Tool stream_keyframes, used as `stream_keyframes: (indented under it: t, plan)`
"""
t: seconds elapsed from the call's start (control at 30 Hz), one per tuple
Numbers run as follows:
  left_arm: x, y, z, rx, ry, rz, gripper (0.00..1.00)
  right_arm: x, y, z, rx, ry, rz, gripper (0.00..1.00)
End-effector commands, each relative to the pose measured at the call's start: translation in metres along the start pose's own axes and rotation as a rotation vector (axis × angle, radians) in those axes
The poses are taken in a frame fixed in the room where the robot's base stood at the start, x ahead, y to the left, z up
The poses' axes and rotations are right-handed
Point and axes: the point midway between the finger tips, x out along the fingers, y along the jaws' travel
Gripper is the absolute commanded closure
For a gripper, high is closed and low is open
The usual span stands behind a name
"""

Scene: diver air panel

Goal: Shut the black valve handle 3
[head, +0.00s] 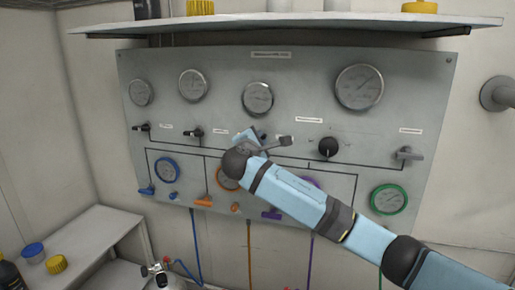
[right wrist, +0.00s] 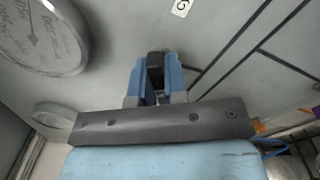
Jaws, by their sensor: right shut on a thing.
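The grey air panel (head: 225,72) on the wall carries a row of black valve handles. Two of them, the far-left handle (head: 141,127) and the handle beside it (head: 194,132), are in plain view. My right gripper (head: 250,136) is at the panel, to the right of these two. In the right wrist view its blue fingers (right wrist: 156,78) are shut on a black handle (right wrist: 155,66), of which only a part shows between them. I take this as black valve handle 3; its turn angle is hard to tell. My left gripper is not in view.
Round gauges (head: 359,87) line the panel's top. A black knob (head: 328,147) and a grey handle (head: 408,154) are to the right. Below are coloured gauges, such as a green one (head: 389,200). A shelf (head: 300,24) overhangs the panel. A side table (head: 95,235) stands at lower left.

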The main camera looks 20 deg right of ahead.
Motion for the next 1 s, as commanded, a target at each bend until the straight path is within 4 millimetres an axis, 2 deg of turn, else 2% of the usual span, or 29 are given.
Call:
stream_keyframes:
  t: [0.03, 0.5, 1.0]
  plan:
    - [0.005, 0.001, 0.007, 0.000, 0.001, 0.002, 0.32, -0.001, -0.006, -0.004, 0.046, 0.002, -0.003, 1.00]
    - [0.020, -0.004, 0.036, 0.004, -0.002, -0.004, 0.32, -0.001, -0.006, -0.004, 0.418, 0.003, -0.003, 1.00]
    - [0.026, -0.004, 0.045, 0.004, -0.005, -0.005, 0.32, -0.001, -0.005, -0.003, 0.553, 0.002, -0.003, 1.00]
